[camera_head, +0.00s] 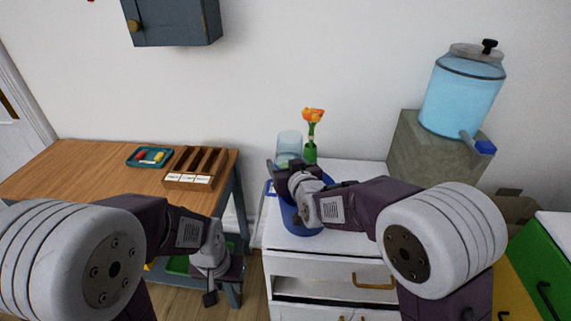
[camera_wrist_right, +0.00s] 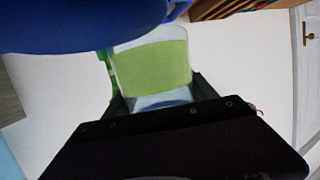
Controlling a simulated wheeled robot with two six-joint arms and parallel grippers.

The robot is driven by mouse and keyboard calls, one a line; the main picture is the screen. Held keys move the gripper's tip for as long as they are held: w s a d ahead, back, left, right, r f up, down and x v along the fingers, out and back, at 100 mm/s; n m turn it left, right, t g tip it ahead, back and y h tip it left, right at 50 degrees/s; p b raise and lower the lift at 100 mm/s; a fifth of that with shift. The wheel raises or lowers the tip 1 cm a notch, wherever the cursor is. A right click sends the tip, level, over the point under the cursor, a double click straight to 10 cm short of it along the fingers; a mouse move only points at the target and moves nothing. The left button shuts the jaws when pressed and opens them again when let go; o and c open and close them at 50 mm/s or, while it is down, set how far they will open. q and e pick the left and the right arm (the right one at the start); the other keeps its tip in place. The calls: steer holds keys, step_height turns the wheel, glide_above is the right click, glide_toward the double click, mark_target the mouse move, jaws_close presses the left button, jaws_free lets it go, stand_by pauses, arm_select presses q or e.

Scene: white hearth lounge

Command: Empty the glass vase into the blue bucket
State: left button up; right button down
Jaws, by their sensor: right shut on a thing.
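The clear glass vase (camera_head: 289,143) stands out above my right gripper (camera_head: 277,170) over the white cabinet. The right gripper is shut on the vase, and its fingers flank the glass in the right wrist view. There the vase (camera_wrist_right: 152,66) shows a green area; I cannot tell whether that is its contents or something seen through it. The blue bucket (camera_head: 300,222) is on the cabinet, partly hidden by my right arm; its blue wall (camera_wrist_right: 80,22) fills the upper left of the wrist view. My left gripper (camera_head: 222,287) hangs low beside the wooden table; its finger opening is unclear.
A green vase with an orange flower (camera_head: 311,152) stands close behind the glass vase. A blue water dispenser (camera_head: 460,95) sits on a stone-like stand at right. The wooden table (camera_head: 75,172) at left holds a teal tray (camera_head: 133,163) and a slotted wooden box (camera_head: 190,181).

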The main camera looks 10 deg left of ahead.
steer(key=shift+w+a+f+b, duration=0.2)
steer(key=shift+a+f+b, duration=0.1)
steer(key=shift+a, duration=0.25)
steer(key=shift+s+a+m+b, duration=0.1)
steer(key=shift+s+m+b, duration=0.1)
steer(key=shift+m+b, duration=0.2)
